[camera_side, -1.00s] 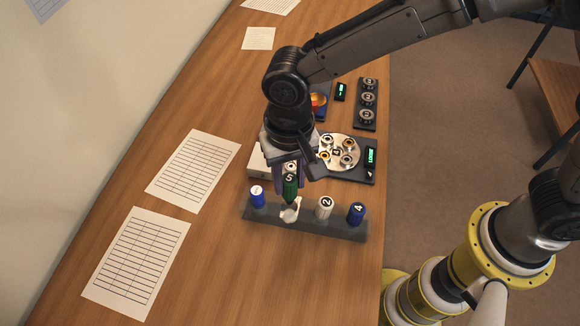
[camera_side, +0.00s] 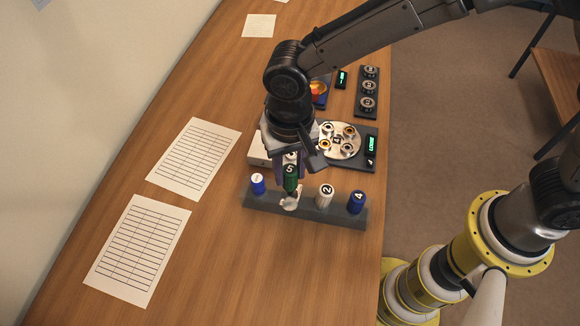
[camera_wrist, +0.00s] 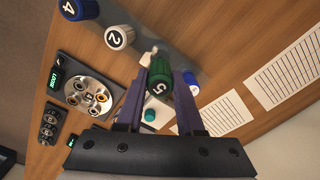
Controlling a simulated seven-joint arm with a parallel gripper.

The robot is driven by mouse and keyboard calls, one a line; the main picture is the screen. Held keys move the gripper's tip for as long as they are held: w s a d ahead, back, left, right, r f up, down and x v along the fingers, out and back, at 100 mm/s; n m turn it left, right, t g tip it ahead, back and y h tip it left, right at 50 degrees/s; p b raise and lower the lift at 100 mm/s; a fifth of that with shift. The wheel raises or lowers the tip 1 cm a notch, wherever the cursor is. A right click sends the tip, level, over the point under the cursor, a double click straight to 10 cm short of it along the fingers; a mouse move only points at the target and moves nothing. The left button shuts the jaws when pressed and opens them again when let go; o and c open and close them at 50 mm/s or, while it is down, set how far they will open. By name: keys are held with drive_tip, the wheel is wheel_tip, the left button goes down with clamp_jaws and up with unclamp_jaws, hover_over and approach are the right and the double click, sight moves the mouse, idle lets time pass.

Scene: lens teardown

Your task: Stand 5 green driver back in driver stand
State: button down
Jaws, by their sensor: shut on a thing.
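The green driver (camera_side: 290,178), marked 5, is upright between the fingers of my gripper (camera_side: 288,172), which is shut on it. Its green handle (camera_wrist: 160,84) also shows between the purple fingers in the wrist view. The grey driver stand (camera_side: 308,210) lies across the table below. The driver is over the stand's second place from the left, beside a small white piece at the stand; whether its tip is in the stand I cannot tell. A blue driver (camera_side: 257,184) stands at the left end, white driver 2 (camera_side: 325,195) and blue driver 4 (camera_side: 356,201) at the right.
Behind the stand are a round metal plate with several rings (camera_side: 340,141) and a pale box (camera_side: 258,150), partly hidden by my gripper. A dark rack (camera_side: 367,92) stands farther back. Printed sheets (camera_side: 138,250) lie at left. The table in front of the stand is clear.

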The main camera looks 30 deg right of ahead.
drive_tip(key=shift+f, duration=1.95)
drive_tip(key=shift+f, duration=0.45)
unclamp_jaws()
idle(0.6)
drive_tip(key=shift+r, duration=3.5)
